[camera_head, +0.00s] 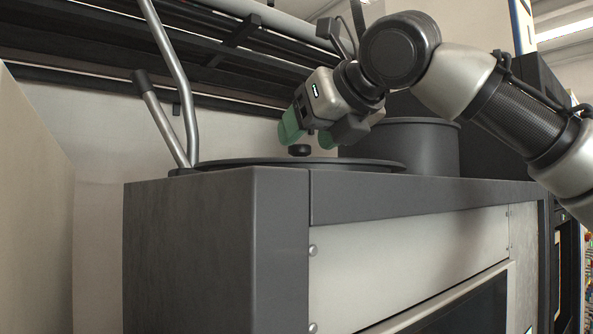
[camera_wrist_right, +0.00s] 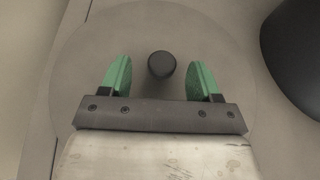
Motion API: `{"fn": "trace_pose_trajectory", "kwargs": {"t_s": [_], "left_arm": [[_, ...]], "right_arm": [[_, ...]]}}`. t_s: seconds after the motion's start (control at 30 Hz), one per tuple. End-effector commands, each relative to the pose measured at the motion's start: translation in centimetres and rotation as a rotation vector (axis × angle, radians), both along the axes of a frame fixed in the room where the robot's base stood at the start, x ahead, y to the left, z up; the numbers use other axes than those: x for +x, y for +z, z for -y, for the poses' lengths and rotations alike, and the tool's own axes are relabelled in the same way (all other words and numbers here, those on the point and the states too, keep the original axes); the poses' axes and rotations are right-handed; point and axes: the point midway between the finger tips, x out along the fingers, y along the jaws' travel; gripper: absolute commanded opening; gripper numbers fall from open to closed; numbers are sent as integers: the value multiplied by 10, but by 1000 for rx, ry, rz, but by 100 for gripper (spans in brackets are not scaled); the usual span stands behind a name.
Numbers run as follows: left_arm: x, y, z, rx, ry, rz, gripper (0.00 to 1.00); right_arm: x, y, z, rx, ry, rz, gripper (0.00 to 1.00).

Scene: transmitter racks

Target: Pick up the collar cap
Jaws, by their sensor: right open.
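The collar cap, a wide flat dark disc (camera_head: 235,163) with a round knob (camera_head: 300,150) at its centre, lies on top of the grey cabinet. In the right wrist view the cap's disc (camera_wrist_right: 215,45) looks grey-brown and its dark knob (camera_wrist_right: 161,65) shows between the fingers. My right gripper (camera_head: 308,137) is open, tilted downward just above the knob, with a green finger on either side. A gap shows between the knob and each finger in the wrist view. My left gripper is not in view.
A dark round cylinder (camera_head: 415,148) stands on the cabinet (camera_head: 205,230) right of the cap; it also shows in the wrist view (camera_wrist_right: 295,55). Bent metal tubes (camera_head: 177,75) rise at the cap's left. Dark rails (camera_head: 215,55) run along the wall behind.

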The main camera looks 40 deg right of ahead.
Motion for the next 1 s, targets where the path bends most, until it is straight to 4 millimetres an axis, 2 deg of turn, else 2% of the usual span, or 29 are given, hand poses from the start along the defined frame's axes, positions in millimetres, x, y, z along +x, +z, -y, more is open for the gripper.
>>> {"fn": "trace_pose_trajectory", "kwargs": {"t_s": [0.1,0.2,0.53,0.93,1.0], "left_arm": [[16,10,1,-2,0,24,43],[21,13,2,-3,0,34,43],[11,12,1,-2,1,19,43],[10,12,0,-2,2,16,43],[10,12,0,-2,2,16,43]], "right_arm": [[16,-9,4,0,0,-4,62],[28,-14,5,0,0,-3,62],[35,-19,6,0,0,0,62],[34,-18,6,0,0,0,1],[34,-17,6,0,0,4,0]]}}
